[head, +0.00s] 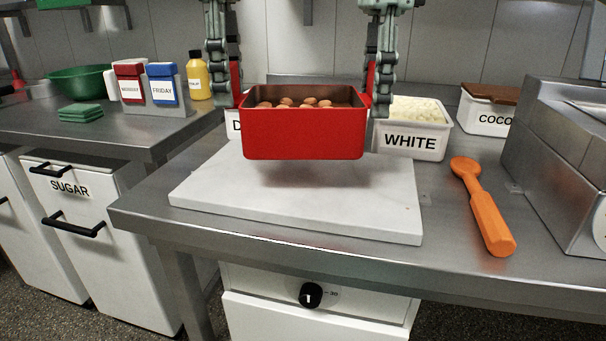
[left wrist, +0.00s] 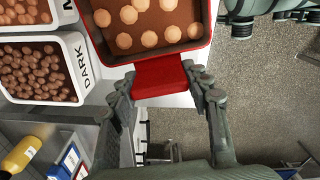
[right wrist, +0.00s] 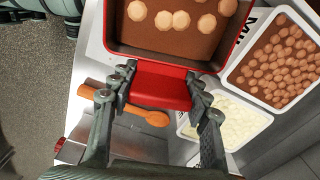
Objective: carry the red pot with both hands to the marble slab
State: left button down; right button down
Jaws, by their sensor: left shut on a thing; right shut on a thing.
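The red pot (head: 303,134) is a rectangular box with brown contents and several round tan pieces in it. It hangs level above the white marble slab (head: 385,208), with a shadow under it on the slab. My left gripper (head: 234,100) is shut on the pot's left handle, which shows red between the fingers in the left wrist view (left wrist: 160,78). My right gripper (head: 374,104) is shut on the right handle, also seen in the right wrist view (right wrist: 160,86). The pot's underside is hidden.
Behind the pot stands a white tub labelled WHITE (head: 410,142); a DARK tub (left wrist: 78,62) is partly hidden. An orange spatula (head: 484,210) lies right of the slab, beside a steel machine (head: 555,150). The slab's front is clear.

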pick_arm(q)
jog(key=shift+f, duration=0.1)
